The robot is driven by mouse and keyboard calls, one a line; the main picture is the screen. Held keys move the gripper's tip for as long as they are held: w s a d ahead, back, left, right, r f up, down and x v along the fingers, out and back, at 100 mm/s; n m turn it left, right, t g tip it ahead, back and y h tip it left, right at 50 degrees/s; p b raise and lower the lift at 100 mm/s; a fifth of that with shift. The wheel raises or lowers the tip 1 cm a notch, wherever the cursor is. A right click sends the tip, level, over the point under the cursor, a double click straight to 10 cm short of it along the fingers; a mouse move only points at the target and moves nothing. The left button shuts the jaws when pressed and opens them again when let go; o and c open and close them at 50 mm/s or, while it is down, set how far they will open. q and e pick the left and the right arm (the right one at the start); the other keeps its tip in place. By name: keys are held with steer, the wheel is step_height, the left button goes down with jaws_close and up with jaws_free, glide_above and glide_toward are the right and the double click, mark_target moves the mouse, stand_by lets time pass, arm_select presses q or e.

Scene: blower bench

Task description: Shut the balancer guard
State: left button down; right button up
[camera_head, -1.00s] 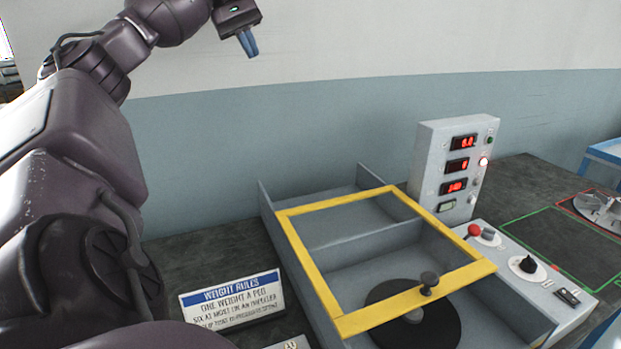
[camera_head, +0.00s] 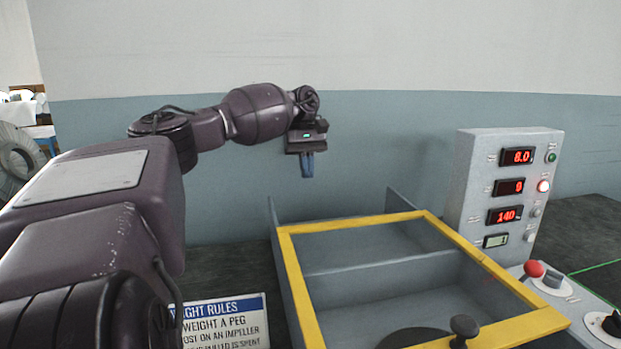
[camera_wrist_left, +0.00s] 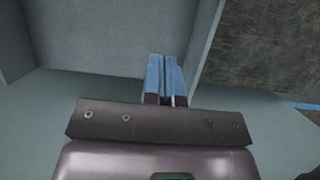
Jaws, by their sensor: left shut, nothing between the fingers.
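The balancer guard (camera_head: 290,262) is a yellow frame over the grey balancer box (camera_head: 277,236). A dark knob (camera_head: 463,327) stands at its front bar. I cannot tell from this angle how flat the frame lies. A dark round disc (camera_head: 408,338) shows below it, partly cut off by the picture edge. My left gripper (camera_head: 307,166) hangs fingers down, shut and empty, above the box's back left part and clear of the yellow frame. In the left wrist view its blue fingers (camera_wrist_left: 165,75) are together in front of grey panels (camera_wrist_left: 100,35). My right gripper is not in view.
A grey display box (camera_head: 480,170) with red readouts stands at the right. A control panel with a red knob (camera_head: 533,268) lies before it. A weight rules sign (camera_head: 235,325) stands left of the box, partly behind my arm. The wall is behind.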

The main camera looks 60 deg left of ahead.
arm_select(q)
steer(key=s+d+f+p, duration=0.2)
steer(key=d+f, duration=0.4)
steer(key=f, duration=0.1)
steer(key=shift+d+f, duration=0.3)
steer(key=shift+d, duration=0.05)
